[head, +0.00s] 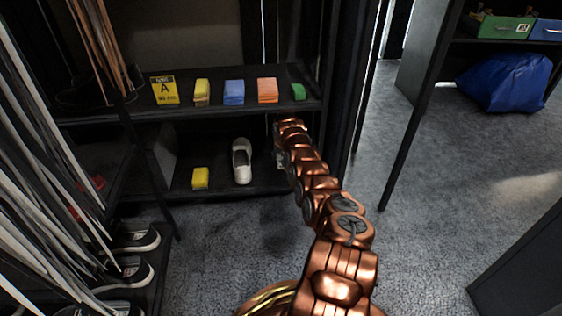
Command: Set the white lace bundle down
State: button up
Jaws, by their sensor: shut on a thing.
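My copper-coloured arm reaches forward from the bottom of the view to the right end of the shelf unit. My gripper (279,154) is at its far end, mostly hidden behind the arm links, at the lower shelf's right side. It is shut on a small pale thing, which I take to be the white lace bundle (280,161); only a sliver of it shows. A white shoe (241,163) stands on the lower shelf (222,191), just left of the gripper. Whether the bundle touches the shelf cannot be told.
A yellow block (200,178) lies left of the shoe. The upper shelf (190,110) holds a yellow card marked A (164,90) and several coloured blocks. Long white laces (40,150) hang at left above dark sneakers (125,272). Right of my arm, the grey carpet is open.

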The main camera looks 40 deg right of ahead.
aim_at(281, 159)
jog(key=shift+w+d+f+b, duration=0.1)
jog(key=shift+w+d+b, duration=0.05)
jog(key=shift+w+b, duration=0.3)
jog(key=shift+w+d+f+b, duration=0.1)
jog(key=shift+f+b, duration=0.1)
jog(key=shift+b, duration=0.2)
jog(key=shift+f+b, duration=1)
jog(key=shift+f, duration=0.45)
jog(key=shift+f, duration=0.1)
jog(key=o, duration=0.9)
jog(key=shift+o, duration=0.2)
